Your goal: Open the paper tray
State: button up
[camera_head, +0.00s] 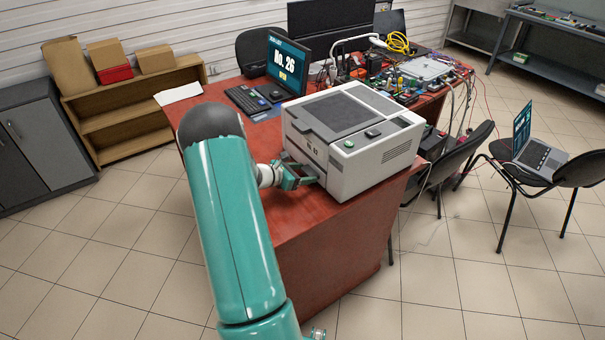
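A white and grey printer (352,137) stands on the red desk (300,230) near its front right corner. It has a dark top panel, a green button and a label on its front face. My gripper (306,178) is at the lower front of the printer, at its left side in the picture. The fingertips are at or very near the printer's front. I cannot tell whether they touch it or hold anything. The paper tray is not clearly visible; the gripper and arm cover part of the lower front.
Tools and cables (400,75) clutter the far right of the desk. Black chairs (545,165) stand at right, one with a laptop (540,153). The tiled floor (110,260) at front left is clear.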

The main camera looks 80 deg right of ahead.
jog(key=c, duration=0.8)
jog(key=w+a, duration=0.8)
jog(key=a, duration=0.1)
jog(key=w+a, duration=0.4)
jog(key=a, duration=0.1)
jog(key=shift+w+a, duration=0.15)
jog(key=shift+w, duration=0.1)
jog(key=o, duration=1.4)
jog(key=shift+c, duration=0.2)
jog(key=v, duration=1.4)
